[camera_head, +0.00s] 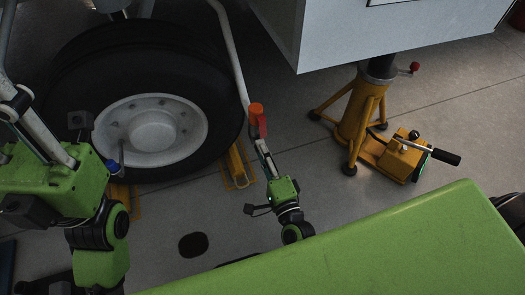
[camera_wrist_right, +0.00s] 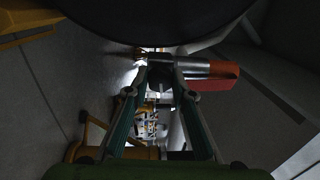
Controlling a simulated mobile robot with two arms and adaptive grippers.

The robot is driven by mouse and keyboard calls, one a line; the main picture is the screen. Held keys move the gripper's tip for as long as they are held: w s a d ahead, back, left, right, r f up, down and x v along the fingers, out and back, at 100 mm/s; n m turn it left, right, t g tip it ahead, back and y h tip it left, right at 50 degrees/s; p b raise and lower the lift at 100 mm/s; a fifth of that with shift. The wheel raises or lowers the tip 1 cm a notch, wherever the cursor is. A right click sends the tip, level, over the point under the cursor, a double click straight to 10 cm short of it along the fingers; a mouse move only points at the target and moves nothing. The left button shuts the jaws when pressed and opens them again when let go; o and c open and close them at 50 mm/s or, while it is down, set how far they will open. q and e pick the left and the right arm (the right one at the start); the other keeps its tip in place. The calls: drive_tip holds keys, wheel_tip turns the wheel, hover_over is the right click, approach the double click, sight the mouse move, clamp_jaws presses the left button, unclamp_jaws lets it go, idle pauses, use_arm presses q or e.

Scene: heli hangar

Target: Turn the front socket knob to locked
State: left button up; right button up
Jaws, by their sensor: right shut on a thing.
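The front socket knob (camera_head: 257,120) is a red-orange handle at the lower end of a pale strut, right of the large tyre in the head view. My right gripper (camera_head: 262,148) reaches up to it from below. In the right wrist view, my right gripper (camera_wrist_right: 160,78) is closed at the fingertips on the metal shaft beside the knob's red-orange end (camera_wrist_right: 210,76). Whether the knob is at locked cannot be read. My left arm is at the left edge of the head view; its fingers cannot be made out clearly.
The large tyre (camera_head: 65,85) stands left of the knob, close to my left arm. A yellow jack stand (camera_head: 355,115) with a black-handled pump (camera_head: 400,158) stands on the right. A white panel (camera_head: 340,35) overhangs above.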

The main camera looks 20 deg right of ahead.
drive_tip(key=shift+w+m, duration=0.1)
drive_tip(key=shift+m, duration=0.8)
drive_tip(key=shift+o, duration=0.2)
drive_tip(key=shift+r, duration=0.1)
drive_tip(key=shift+c, duration=0.2)
drive_tip(key=o, duration=1.1)
drive_tip(key=shift+o, duration=0.2)
drive_tip(key=s, duration=1.2)
drive_tip(key=shift+d+f, duration=0.2)
drive_tip(key=shift+f, duration=0.2)
